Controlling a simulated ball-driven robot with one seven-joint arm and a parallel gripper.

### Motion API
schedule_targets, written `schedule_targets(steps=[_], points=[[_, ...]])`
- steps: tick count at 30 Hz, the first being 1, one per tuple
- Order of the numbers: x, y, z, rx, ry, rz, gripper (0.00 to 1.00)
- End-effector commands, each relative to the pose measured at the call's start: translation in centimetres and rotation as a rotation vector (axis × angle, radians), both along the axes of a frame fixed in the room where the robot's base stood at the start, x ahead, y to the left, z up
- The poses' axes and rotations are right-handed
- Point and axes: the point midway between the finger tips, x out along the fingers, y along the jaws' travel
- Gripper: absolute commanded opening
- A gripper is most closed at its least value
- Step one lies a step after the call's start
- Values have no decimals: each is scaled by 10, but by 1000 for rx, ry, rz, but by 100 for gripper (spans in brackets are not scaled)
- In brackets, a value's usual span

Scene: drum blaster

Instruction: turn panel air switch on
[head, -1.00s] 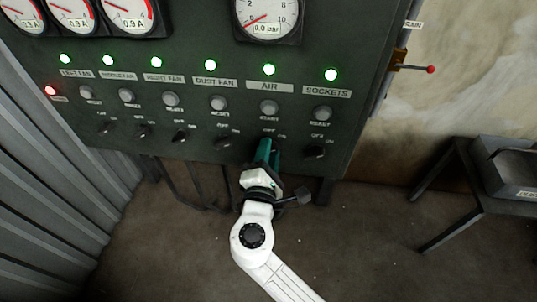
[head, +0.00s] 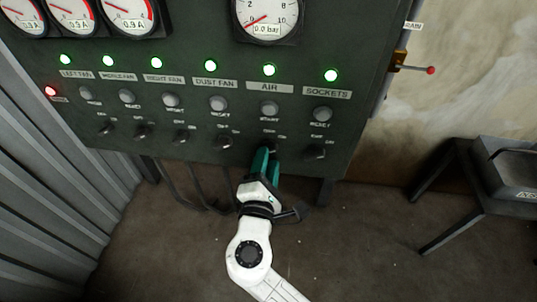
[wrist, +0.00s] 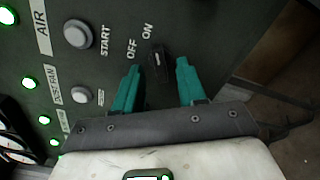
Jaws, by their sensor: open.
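The air switch is a small black knob (wrist: 158,60) with a pale mark, below the AIR label (head: 269,87) and START button on the dark panel. In the wrist view its long side points roughly towards the ON label (wrist: 147,31), away from the OFF label (wrist: 131,48). The green AIR lamp (head: 269,69) is lit. My gripper (head: 267,158) has two teal fingers; it is open in front of the panel. In the wrist view its fingertips (wrist: 157,68) stand apart on either side of the knob. I cannot tell whether either touches it.
Other knobs and lit lamps line the panel, with the sockets switch (head: 315,153) just right. The pressure gauge (head: 267,18) above reads 0.0 bar. A dark table (head: 480,205) stands at right, and a corrugated wall (head: 45,190) at left. Floor shows below the panel.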

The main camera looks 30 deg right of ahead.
Motion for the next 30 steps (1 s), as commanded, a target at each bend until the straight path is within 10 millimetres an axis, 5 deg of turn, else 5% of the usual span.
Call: schedule_targets(steps=[12, 30], points=[[-57, 42, -1, 2, 1, 2, 40], [-64, 47, -1, 1, 1, 0, 40]])
